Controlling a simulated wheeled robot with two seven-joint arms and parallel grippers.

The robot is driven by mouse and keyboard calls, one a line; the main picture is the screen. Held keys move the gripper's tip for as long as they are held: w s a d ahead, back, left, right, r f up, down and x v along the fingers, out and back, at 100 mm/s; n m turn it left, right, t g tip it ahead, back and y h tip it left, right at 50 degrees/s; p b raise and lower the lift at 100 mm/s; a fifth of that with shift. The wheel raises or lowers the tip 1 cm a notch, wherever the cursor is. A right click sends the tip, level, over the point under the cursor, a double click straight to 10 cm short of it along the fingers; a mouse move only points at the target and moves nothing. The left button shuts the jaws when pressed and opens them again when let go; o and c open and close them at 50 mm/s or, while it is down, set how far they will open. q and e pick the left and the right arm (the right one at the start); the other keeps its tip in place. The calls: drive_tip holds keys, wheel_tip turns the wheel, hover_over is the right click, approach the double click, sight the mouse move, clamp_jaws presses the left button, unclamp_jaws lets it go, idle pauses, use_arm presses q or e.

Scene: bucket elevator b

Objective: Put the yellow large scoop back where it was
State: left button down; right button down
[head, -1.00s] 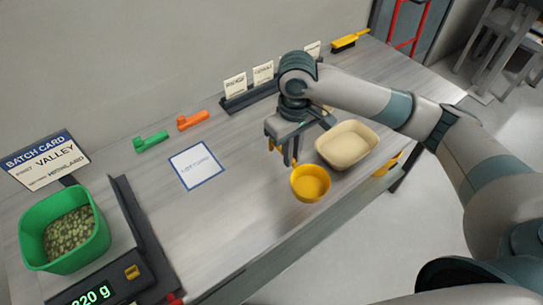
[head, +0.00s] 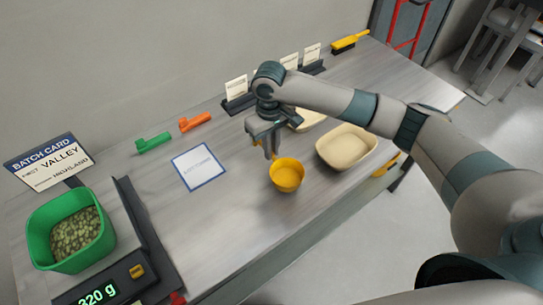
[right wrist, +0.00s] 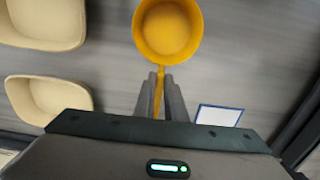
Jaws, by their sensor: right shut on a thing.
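The yellow large scoop (head: 287,175) has a round cup and a thin handle. My right gripper (head: 272,153) is shut on its handle, and the cup points toward the front edge of the table. In the right wrist view the scoop's cup (right wrist: 167,30) lies beyond the fingertips, and the handle runs between the two fingers (right wrist: 160,95). The cup looks empty. I cannot tell how far the scoop is above the table. My left gripper is not in view.
A cream tub (head: 346,148) stands right of the scoop, with another (head: 308,119) partly behind my arm. A green scoop (head: 153,143) and an orange scoop (head: 195,121) lie at the back. A white blue-edged card (head: 199,167) lies left. A green bin (head: 70,232) sits on the scale.

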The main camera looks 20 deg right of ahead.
wheel_tip(320, 180, down, 3)
drive_tip(key=shift+r+p, duration=0.15)
drive_tip(key=shift+p, duration=0.5)
drive_tip(key=shift+f, duration=0.55)
drive_tip(key=shift+f, duration=0.1)
drive_tip(key=c, duration=1.8)
unclamp_jaws()
drive_tip(key=shift+r, duration=0.6)
wheel_tip(320, 180, up, 11)
drive_tip(key=b, duration=0.3)
drive_tip(key=shift+w+a+b, duration=0.1)
drive_tip(key=shift+w+b, duration=0.05)
drive_tip(key=shift+b, duration=0.15)
